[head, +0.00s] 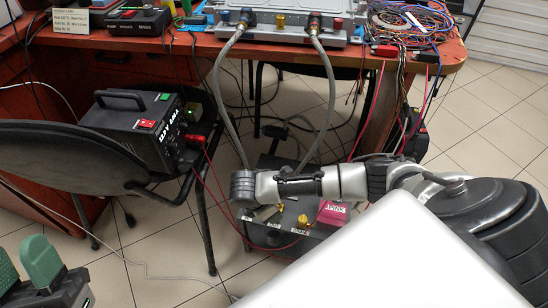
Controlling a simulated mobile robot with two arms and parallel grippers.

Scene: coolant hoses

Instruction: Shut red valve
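A silver-grey unit on the orange table carries a row of fittings along its front (290,34). Two grey hoses (333,88) hang from it, at fittings with dark blue and reddish parts (315,22). A yellow fitting (280,21) sits between them. I cannot tell for certain which small part is the red valve. My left gripper (22,264) is at the lower left, its two green fingers apart and nothing between them, far from the fittings. My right arm crosses the middle of the view, below the table edge; its gripper does not show.
A grey box (267,236) with yellow fittings and a pink label stands on the floor behind my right arm. A black power supply (150,128) sits on a black chair (62,160) at left. Tangled cables (410,22) lie on the table's right end. Thin red wires hang down.

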